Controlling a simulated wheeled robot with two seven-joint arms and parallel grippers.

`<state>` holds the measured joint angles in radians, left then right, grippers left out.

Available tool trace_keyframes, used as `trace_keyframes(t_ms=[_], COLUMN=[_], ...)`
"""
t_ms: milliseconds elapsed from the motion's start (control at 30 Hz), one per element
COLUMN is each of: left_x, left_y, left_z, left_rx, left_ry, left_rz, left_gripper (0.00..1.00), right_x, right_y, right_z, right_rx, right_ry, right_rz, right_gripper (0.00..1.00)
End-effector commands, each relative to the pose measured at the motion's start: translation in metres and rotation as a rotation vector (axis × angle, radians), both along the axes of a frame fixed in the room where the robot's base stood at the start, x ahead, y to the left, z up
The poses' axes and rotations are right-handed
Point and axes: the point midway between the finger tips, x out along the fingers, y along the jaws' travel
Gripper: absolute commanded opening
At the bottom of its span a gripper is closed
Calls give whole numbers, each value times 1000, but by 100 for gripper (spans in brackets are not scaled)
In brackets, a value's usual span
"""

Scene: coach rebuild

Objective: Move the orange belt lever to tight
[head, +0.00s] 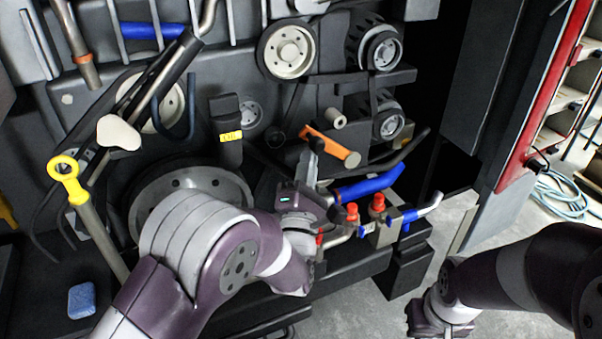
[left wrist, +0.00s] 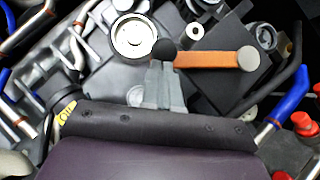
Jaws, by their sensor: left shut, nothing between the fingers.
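No tight marking is readable.
Pulleys (head: 287,49) and a pale roller (head: 336,118) surround the lever. Blue hose (head: 368,187) and red-capped valves (head: 377,202) sit below right. A yellow dipstick (head: 68,178) and blue sponge (head: 81,300) are at left. Open floor shows at lower right.

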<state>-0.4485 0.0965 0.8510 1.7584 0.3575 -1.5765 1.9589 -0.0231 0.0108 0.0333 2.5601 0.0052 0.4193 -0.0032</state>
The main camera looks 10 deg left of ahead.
Motion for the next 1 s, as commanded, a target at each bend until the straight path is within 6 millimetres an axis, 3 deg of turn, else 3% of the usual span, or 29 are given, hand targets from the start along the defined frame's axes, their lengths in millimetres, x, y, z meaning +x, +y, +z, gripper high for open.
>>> trace_keyframes(t_ms=[33,100,500,700,1000], left_x=[2,5,26,37,50], left_y=[-3,-8,-45,-65,-87], left_z=[17,27,69,79,84], left_rx=[31,88,414,555,657], left_ry=[13,46,237,318,378], left_rz=[-1,0,-1,-2,-1], left_gripper=[0,0,0,0,0], right_x=[0,0,0,0,0], right_y=[0,0,0,0,0], right_z=[13,22,69,85,92], right_rx=[0,0,0,0,0], right_ry=[0,0,0,0,0], right_rz=[0,0,0,0,0], right_gripper=[0,0,0,0,0])
